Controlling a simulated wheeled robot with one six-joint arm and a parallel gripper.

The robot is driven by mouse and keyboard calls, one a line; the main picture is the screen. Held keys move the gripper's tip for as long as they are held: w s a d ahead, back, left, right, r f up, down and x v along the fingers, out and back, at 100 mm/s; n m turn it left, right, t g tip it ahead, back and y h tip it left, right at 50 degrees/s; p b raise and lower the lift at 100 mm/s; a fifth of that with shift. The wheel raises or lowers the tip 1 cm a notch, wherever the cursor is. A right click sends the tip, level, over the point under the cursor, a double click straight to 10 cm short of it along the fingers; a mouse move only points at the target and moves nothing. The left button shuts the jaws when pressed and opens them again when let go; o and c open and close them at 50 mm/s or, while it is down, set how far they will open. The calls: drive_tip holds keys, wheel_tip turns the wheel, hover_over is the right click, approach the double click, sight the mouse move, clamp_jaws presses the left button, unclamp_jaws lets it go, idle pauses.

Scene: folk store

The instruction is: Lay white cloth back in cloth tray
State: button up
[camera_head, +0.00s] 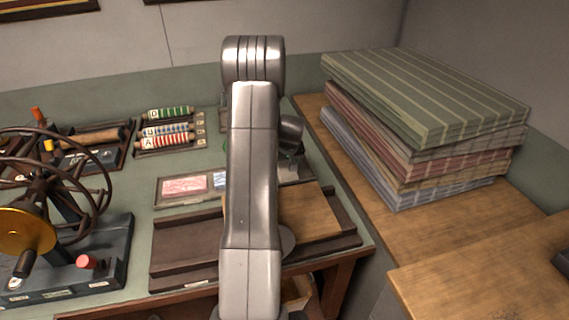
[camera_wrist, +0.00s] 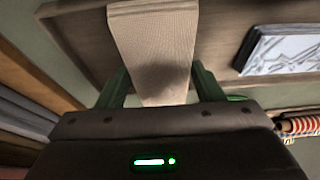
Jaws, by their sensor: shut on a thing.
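The white cloth (camera_wrist: 153,40), pale beige and woven-looking, shows in the wrist view as a long flat piece. My gripper (camera_wrist: 160,86) is shut on its near end, with a green finger on each side. The cloth tray, a brown wooden frame (camera_wrist: 72,38), lies behind the cloth, which is over the tray's bare section. I cannot tell whether the cloth touches the tray floor. A blue-white patterned cloth (camera_wrist: 285,50) lies in the tray to the right. In the head view the tray (camera_head: 160,202) is partly behind my arm; the white cloth and fingers are hidden there.
A red patterned cloth (camera_head: 185,187) lies in the tray. Striped spools (camera_head: 168,130) stand behind it, and a wooden board (camera_head: 310,212) in a dark frame lies in front. A wheeled machine (camera_head: 55,210) is at left; a tall fabric stack (camera_head: 425,110) is at right.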

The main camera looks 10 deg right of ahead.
drive_tip(key=shift+f, duration=0.2)
drive_tip(key=o, duration=1.1)
drive_tip(key=shift+r, duration=0.1)
drive_tip(key=shift+r, duration=0.1)
drive_tip(key=shift+r+p, duration=0.25)
drive_tip(key=shift+p, duration=0.1)
drive_tip(key=b+v, duration=0.1)
drive_tip(key=v, duration=1.1)
drive_tip(key=shift+r, duration=0.15)
drive_tip(key=x, duration=1.3)
drive_tip(key=shift+s, duration=0.15)
drive_tip(key=shift+r+p, duration=0.1)
drive_tip(key=shift+p, duration=0.2)
